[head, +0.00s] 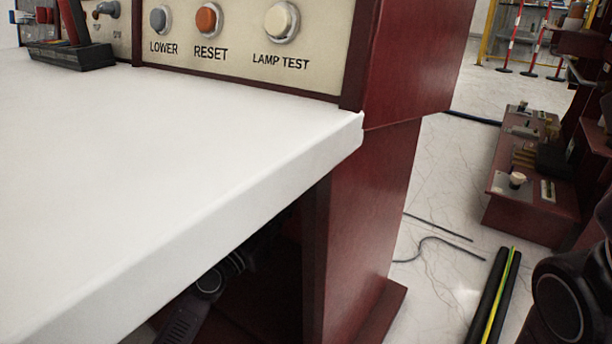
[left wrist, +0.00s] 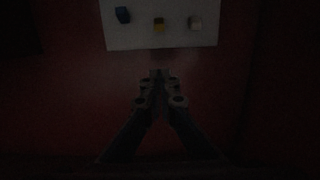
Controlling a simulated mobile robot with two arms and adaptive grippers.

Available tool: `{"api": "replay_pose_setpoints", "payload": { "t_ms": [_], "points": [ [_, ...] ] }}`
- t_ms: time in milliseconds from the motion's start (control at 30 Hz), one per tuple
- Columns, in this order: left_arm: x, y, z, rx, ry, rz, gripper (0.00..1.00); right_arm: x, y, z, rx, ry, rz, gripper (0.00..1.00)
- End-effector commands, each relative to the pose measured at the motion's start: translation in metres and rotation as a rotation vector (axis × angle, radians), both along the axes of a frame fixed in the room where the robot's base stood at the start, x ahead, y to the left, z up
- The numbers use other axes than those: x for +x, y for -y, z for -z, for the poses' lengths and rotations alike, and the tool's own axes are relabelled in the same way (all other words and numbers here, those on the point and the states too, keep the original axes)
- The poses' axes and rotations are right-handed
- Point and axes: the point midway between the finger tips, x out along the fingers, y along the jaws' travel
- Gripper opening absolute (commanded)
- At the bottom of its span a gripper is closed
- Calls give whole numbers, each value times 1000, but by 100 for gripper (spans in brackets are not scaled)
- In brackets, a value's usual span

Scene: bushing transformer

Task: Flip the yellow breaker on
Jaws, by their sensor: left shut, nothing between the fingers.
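In the dim left wrist view, a pale panel (left wrist: 180,36) is set against a dark red wall. It carries a yellow breaker (left wrist: 159,25) in the middle, a blue one (left wrist: 122,15) to its left and a whitish one (left wrist: 195,22) to its right. Whether the yellow one is on or off cannot be told. My left gripper (left wrist: 160,76) is shut and empty, just below the panel in the picture and roughly under the yellow breaker, apart from it. In the head view only dark parts of my left arm show under the white desk top; the breakers are hidden there.
The white desk top (head: 150,170) overhangs the dark space where my left arm is. A dark red cabinet side (head: 365,230) bounds it on the right. Above stands a control panel (head: 235,65) with LOWER, RESET and LAMP TEST buttons. Cables (head: 440,245) lie on the floor.

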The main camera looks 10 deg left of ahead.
Motion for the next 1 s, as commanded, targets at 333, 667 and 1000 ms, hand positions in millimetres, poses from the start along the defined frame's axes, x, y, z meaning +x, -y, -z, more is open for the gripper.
{"api": "replay_pose_setpoints", "payload": {
  "t_ms": [333,667,1000],
  "points": [
    [14,6,-1,0,4,-1,0,0,0,6,0,-1,0,40],
    [68,28,-5,2,6,-1,0,0,0,34,0,0,0,40],
    [84,34,-31,3,5,-3,0,1,0,44,-2,-3,0,40]
  ]
}}
